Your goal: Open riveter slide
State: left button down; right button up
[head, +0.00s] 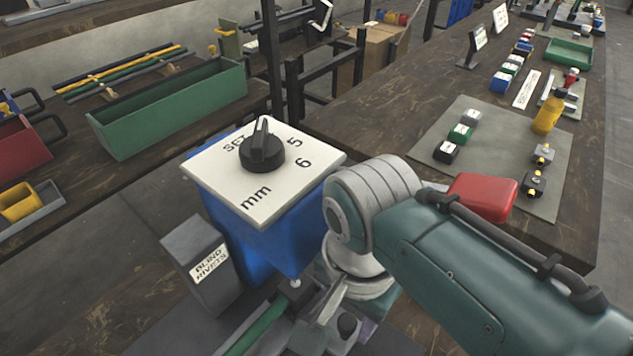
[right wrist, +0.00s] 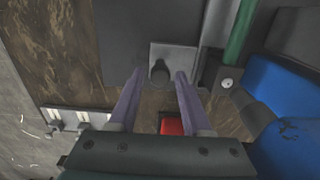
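The riveter is a blue press (head: 262,235) with a white top plate (head: 215,165) and a black dial (head: 262,150) marked SET, 5, 6 and mm. At its base is a pale grey slide plate with a black knob (head: 347,325), which also shows in the right wrist view (right wrist: 160,72). My right gripper (right wrist: 160,76) is open with purple fingers pointing towards the knob. The knob appears between the fingertips, with gaps on both sides; I cannot tell its depth. In the head view my right arm hides most of this gripper. My left gripper is not in view.
A grey box labelled BLIND RIVETS (head: 205,265) stands left of the press. A green rod (head: 262,325) runs below. A green trough (head: 170,108) lies at the back left. The right table holds a red box (head: 482,197), a yellow bottle (head: 547,115) and several small blocks.

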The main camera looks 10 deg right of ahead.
grip_shut()
dwell(1.1)
